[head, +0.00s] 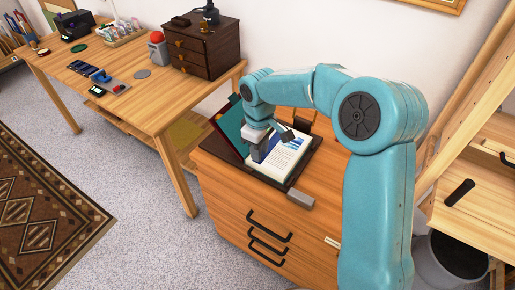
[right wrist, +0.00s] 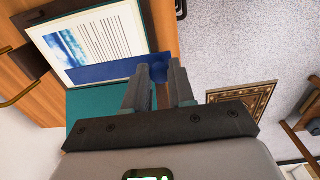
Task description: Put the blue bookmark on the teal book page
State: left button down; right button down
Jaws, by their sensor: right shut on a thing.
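The open book lies on a dark stand on the wooden drawer cabinet. Its white printed page with a blue picture (head: 287,152) faces up, and its teal side (head: 231,122) rises at the left. In the right wrist view the white page (right wrist: 105,38) and the teal part (right wrist: 92,103) also show. My right gripper (head: 262,149) is over the book and shut on the blue bookmark (right wrist: 108,72). The bookmark's rounded end is between the fingers, and its strip runs along the page's edge; I cannot tell whether it touches the page. My left gripper is not in view.
A grey block (head: 300,198) lies at the cabinet's front edge. A wooden desk (head: 125,95) with small items and a dark drawer box (head: 203,48) stands at the left. A wooden shelf and a grey bin (head: 450,262) are at the right.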

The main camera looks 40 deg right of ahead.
notch_tip(320, 180, down, 2)
jog(key=shift+d+b, duration=0.1)
jog(key=shift+b, duration=0.5)
jog(key=shift+f+b, duration=0.5)
jog(key=shift+f, duration=0.2)
jog(key=shift+f+b, duration=1.5)
jog(key=shift+f, duration=0.75)
jog(key=c, duration=0.9)
grip_release()
jog(key=shift+o, duration=0.2)
jog(key=r+p, duration=0.2)
jog(key=r, duration=1.4)
jog(key=shift+a+r+p, duration=0.2)
jog(key=shift+p, duration=0.15)
